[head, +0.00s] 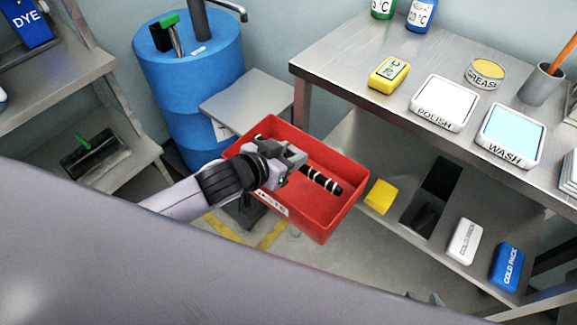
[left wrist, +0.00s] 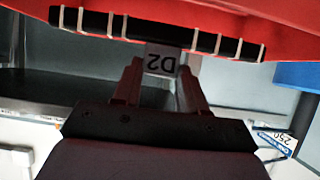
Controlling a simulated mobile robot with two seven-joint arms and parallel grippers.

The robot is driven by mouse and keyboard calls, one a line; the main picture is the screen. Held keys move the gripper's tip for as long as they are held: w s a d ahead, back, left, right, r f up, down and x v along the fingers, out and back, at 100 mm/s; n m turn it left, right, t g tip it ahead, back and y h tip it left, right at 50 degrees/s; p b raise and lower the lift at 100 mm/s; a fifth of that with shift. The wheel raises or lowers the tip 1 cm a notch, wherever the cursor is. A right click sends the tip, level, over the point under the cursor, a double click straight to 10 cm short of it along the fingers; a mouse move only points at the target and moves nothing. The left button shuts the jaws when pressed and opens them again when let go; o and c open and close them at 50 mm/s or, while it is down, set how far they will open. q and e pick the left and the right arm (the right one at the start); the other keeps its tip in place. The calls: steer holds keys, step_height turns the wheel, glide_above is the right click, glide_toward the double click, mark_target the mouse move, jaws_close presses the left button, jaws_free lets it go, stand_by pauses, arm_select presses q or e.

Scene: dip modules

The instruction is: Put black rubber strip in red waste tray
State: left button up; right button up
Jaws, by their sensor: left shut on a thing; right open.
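The black rubber strip (head: 322,180) has pale bands and appears over the inside of the red waste tray (head: 325,222) in the head view. The strip also lies across the top of the left wrist view (left wrist: 185,35), in front of red tray surface. My left gripper (head: 298,166) is shut on the strip by a grey tab marked D2 (left wrist: 162,62), between its fingers. I cannot tell whether the strip touches the tray floor. The arm hides the tray's left part. My right gripper is not in view.
A blue drum (head: 190,75) and a small grey platform (head: 250,98) stand behind the tray. A steel bench (head: 345,60) with POLISH (head: 443,102) and WASH (head: 511,135) pads is at right.

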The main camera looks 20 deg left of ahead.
arm_select(q)
step_height(320, 180, down, 4)
steer(key=shift+r+b, duration=0.1)
steer(key=shift+b, duration=0.25)
steer(key=shift+f, duration=0.65)
steer(key=o, duration=1.1)
steer(key=shift+c, duration=0.2)
